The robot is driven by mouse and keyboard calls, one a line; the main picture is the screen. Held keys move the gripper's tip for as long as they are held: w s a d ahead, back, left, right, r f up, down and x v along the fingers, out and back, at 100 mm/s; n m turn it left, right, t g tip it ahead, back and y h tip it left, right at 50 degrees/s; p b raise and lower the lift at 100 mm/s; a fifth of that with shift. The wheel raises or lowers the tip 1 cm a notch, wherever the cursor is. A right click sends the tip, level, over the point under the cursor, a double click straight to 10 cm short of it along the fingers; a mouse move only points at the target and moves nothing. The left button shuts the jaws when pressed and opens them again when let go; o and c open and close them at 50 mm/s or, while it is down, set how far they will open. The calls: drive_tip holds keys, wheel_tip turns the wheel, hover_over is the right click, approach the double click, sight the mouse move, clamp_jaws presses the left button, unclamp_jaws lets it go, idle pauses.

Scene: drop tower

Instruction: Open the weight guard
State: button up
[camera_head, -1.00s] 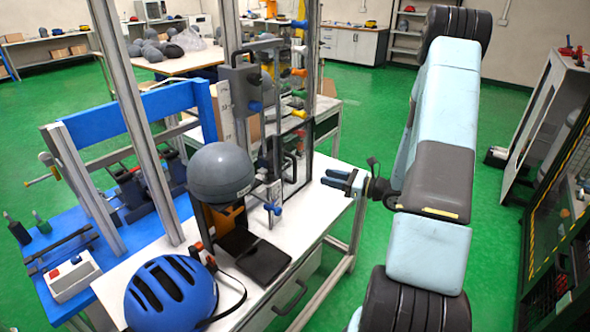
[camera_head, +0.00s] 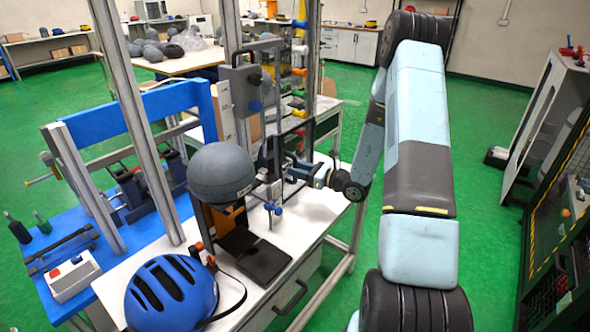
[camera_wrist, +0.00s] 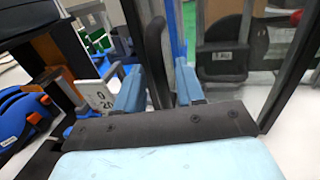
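The fingers are apart, with gaps visible beside the bar. In the head view my gripper hides part of the handle, and I cannot tell whether a finger touches it. The guard looks closed.
A blue helmet (camera_head: 172,293) lies at the bench's front left. A black pad (camera_head: 255,257) lies below the headform. Tower uprights (camera_head: 138,120) stand left. A dark cabinet (camera_head: 560,220) is at the right; green floor lies between it and the bench.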

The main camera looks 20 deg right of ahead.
drive_tip(key=shift+w+a, duration=0.45)
drive_tip(key=shift+a, duration=0.05)
drive_tip(key=shift+c, duration=0.3)
clamp_jaws()
